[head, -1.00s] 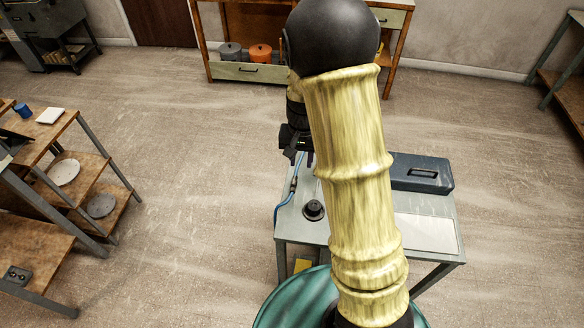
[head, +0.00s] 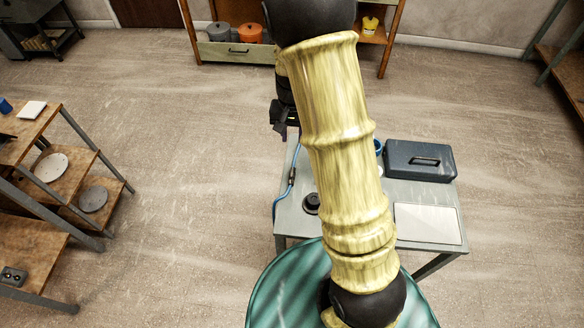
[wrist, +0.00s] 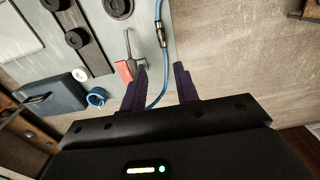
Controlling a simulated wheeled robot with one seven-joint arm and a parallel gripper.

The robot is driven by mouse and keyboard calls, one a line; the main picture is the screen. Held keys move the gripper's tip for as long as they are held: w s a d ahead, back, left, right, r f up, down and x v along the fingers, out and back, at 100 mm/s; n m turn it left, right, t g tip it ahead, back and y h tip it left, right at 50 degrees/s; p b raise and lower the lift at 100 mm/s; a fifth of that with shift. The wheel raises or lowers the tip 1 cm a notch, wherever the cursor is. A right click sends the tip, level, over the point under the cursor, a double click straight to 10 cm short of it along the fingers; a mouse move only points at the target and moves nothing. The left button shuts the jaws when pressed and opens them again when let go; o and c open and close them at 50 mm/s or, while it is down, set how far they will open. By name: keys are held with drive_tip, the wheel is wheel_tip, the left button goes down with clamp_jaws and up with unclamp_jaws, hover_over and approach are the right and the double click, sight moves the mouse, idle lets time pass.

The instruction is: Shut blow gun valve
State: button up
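A blue hose (wrist: 161,85) with a metal and dark fitting (wrist: 162,36), probably the blow gun valve, lies along the table edge in the wrist view. The hose (head: 275,207) and fitting (head: 291,178) also show at the table's left edge in the head view. My gripper (wrist: 160,76) is open and empty, its dark fingers spread either side of the hose line in the wrist view, with the fitting beyond the tips. In the head view my gripper (head: 283,132) is above the table's far left corner, partly hidden by my arm. Whether the valve is open is too small to tell.
A red block (wrist: 125,70) with a metal bar is close beside the left finger. A blue ring-shaped thing (wrist: 97,98) and dark blue toolbox (wrist: 50,100) lie farther left. The grey table (head: 345,226) also carries a black round knob (head: 311,203). Floor left of the table is clear.

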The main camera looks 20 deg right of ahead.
sight(292, 172)
wheel_tip(292, 172, down, 17)
drive_tip(key=shift+w+r+p, duration=0.1)
drive_tip(key=shift+p, duration=1)
clamp_jaws()
